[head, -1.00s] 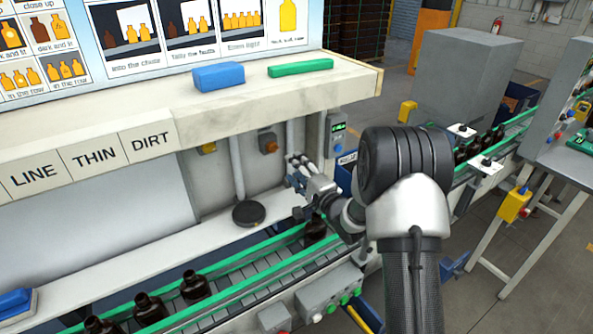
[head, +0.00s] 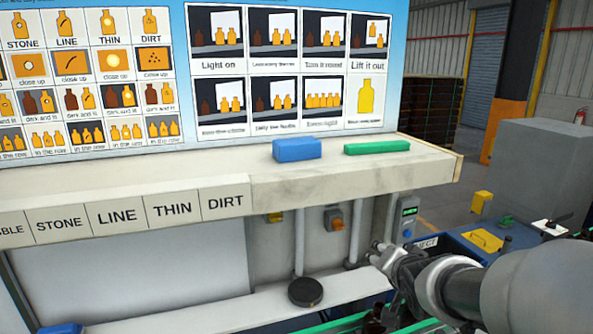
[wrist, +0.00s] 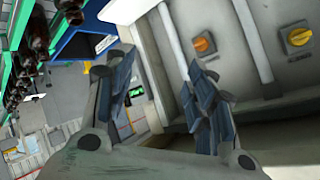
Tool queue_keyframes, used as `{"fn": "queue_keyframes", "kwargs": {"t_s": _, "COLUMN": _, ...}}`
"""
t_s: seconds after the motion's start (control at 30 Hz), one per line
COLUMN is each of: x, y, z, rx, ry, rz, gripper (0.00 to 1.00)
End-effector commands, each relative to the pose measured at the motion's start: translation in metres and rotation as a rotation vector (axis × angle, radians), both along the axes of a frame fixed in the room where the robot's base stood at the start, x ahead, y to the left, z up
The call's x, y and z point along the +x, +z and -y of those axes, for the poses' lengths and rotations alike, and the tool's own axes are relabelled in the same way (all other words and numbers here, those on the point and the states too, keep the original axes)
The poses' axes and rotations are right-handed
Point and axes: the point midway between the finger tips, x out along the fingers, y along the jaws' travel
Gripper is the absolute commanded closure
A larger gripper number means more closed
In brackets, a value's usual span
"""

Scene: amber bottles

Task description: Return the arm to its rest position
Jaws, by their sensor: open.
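My gripper (head: 382,256) is at the lower right of the head view, in front of the workstation's lower opening and above the green-railed conveyor (head: 350,325). My arm reaches in from the right edge. In the wrist view the two blue-padded fingers of my gripper (wrist: 165,88) stand wide apart with nothing between them. A dark bottle (head: 374,320) shows partly at the bottom of the head view, below the gripper. Several dark bottles on the conveyor show at the upper left of the wrist view (wrist: 36,45).
A shelf (head: 350,180) above the opening carries a blue block (head: 297,150) and a green block (head: 377,147). A black round disc (head: 305,292) sits on the ledge left of my gripper. A grey box (head: 545,170) stands at right.

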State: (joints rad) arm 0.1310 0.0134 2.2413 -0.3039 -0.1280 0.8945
Motion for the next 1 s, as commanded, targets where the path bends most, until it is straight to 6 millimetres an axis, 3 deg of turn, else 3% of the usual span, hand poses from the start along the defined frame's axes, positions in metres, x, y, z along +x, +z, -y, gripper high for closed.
{"fn": "queue_keyframes", "kwargs": {"t_s": 0.1, "x": -0.067, "y": 0.001, "z": -0.008, "rx": -0.133, "ry": 0.058, "rz": -0.136, "gripper": 0.50}}
{"fn": "queue_keyframes", "kwargs": {"t_s": 0.3, "x": -0.189, "y": -0.021, "z": -0.029, "rx": -0.290, "ry": 0.246, "rz": -0.383, "gripper": 0.50}}
{"fn": "queue_keyframes", "kwargs": {"t_s": 0.4, "x": -0.242, "y": -0.035, "z": -0.041, "rx": -0.335, "ry": 0.360, "rz": -0.479, "gripper": 0.50}}
{"fn": "queue_keyframes", "kwargs": {"t_s": 0.5, "x": -0.281, "y": -0.046, "z": -0.051, "rx": -0.364, "ry": 0.460, "rz": -0.544, "gripper": 0.50}}
{"fn": "queue_keyframes", "kwargs": {"t_s": 0.6, "x": -0.305, "y": -0.053, "z": -0.057, "rx": -0.377, "ry": 0.525, "rz": -0.584, "gripper": 0.50}}
{"fn": "queue_keyframes", "kwargs": {"t_s": 0.7, "x": -0.315, "y": -0.056, "z": -0.059, "rx": -0.384, "ry": 0.554, "rz": -0.600, "gripper": 0.50}}
{"fn": "queue_keyframes", "kwargs": {"t_s": 0.87, "x": -0.316, "y": -0.056, "z": -0.059, "rx": -0.384, "ry": 0.558, "rz": -0.603, "gripper": 0.50}}
{"fn": "queue_keyframes", "kwargs": {"t_s": 1.0, "x": -0.315, "y": -0.056, "z": -0.059, "rx": -0.384, "ry": 0.557, "rz": -0.603, "gripper": 0.59}}
